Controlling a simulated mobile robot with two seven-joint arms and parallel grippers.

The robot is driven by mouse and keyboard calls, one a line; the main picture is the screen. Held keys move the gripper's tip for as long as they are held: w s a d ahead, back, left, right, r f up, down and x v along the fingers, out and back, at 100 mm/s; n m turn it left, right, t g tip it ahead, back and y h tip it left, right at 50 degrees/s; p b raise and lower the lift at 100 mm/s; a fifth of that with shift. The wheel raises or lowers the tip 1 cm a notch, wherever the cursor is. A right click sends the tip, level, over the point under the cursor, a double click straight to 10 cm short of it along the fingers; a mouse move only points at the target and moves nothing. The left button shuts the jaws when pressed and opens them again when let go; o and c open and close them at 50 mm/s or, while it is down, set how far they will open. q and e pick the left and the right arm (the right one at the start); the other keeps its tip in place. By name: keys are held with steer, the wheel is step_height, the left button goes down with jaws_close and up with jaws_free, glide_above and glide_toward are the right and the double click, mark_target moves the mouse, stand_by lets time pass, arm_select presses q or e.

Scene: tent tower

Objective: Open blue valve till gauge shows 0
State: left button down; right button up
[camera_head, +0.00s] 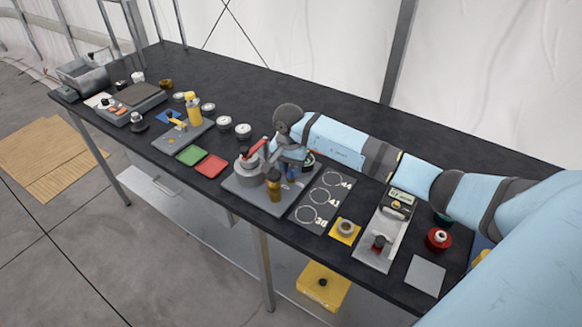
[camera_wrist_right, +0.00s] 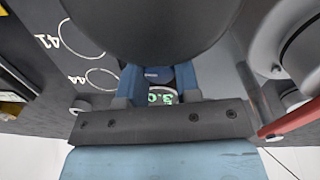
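The grey-based valve rig (camera_head: 238,188) stands mid-table in the head view, with a red-handled part and a brass cylinder on it. My right gripper (camera_head: 291,170) points down over the rig's right side. A small blue patch shows there, and I cannot tell valve from finger. In the right wrist view, the blue fingers of my right gripper (camera_wrist_right: 160,80) stand apart. A dark blue round part (camera_wrist_right: 158,74), likely the blue valve, shows between them. Below it is a gauge display (camera_wrist_right: 162,96) with green digits, partly hidden, seeming to read 3.0. The fingertips are hidden. My left gripper is out of view.
Right of the rig are a panel with numbered rings (camera_head: 323,200), a yellow block (camera_head: 345,231) and a meter panel (camera_head: 386,235). Red (camera_head: 210,166) and green (camera_head: 190,155) plates lie to the left. The back of the table (camera_head: 240,92) is clear.

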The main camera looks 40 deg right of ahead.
steer(key=shift+d+f+m+b, duration=0.1)
steer(key=shift+m+b, duration=0.55)
steer(key=shift+m, duration=0.05)
steer(key=shift+m+b, duration=0.75)
steer(key=shift+m, duration=0.85)
steer(key=m+b, duration=0.1)
steer(key=m, duration=0.1)
steer(key=shift+m, duration=0.4)
steer(key=m, duration=0.3)
steer(key=shift+m+b, duration=0.3)
steer(key=shift+b, duration=0.1)
steer(key=m, duration=0.3)
steer(key=shift+m+y+b, duration=0.3)
steer(key=shift+m+b, duration=0.05)
steer(key=shift+m, duration=1.55)
